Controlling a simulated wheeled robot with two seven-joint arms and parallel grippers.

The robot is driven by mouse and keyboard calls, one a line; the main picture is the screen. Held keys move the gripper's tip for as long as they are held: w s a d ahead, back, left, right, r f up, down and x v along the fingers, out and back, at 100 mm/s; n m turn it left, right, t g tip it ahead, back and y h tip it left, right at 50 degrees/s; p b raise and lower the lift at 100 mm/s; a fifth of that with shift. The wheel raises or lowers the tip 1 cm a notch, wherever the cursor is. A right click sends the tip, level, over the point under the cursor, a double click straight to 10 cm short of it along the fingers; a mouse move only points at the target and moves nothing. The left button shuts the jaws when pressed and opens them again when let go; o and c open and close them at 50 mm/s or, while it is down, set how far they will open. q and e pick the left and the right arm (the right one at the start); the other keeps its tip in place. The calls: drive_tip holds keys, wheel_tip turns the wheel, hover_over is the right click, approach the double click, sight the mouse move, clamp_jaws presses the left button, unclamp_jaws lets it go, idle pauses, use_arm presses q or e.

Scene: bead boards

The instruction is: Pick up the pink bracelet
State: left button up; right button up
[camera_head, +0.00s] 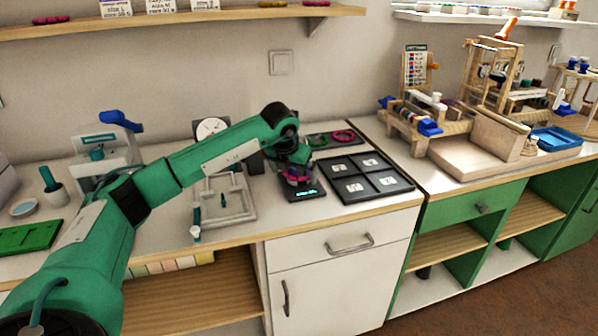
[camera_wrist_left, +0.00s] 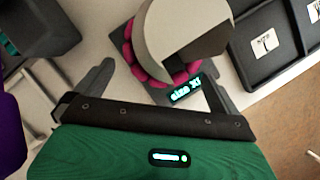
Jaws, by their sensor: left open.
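A pink bracelet (camera_head: 297,179) of beads lies on a dark sizing device (camera_head: 312,193) with a lit display. In the left wrist view the pink bracelet (camera_wrist_left: 128,54) is partly hidden by a pale rounded piece (camera_wrist_left: 185,30); the lit display (camera_wrist_left: 186,90) seems to read "size XL". My left gripper (camera_head: 297,169) is over the device, close to the bracelet. In the left wrist view its open fingers (camera_wrist_left: 158,74) stand apart on either side of the bracelet's near part; I cannot tell if they touch it. My right gripper is not in view.
Another pink bracelet (camera_head: 343,136) and a green one (camera_head: 318,142) lie on a dark board behind. A black sectioned tray (camera_head: 365,178) with labels is to the right. A pale frame (camera_head: 222,204) stands left. A wooden loom (camera_head: 430,125) is on the right counter.

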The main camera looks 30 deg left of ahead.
use_arm(q)
drive_tip(key=shift+c, duration=0.4)
drive_tip(key=c, duration=0.7)
drive_tip(key=shift+c, duration=0.5)
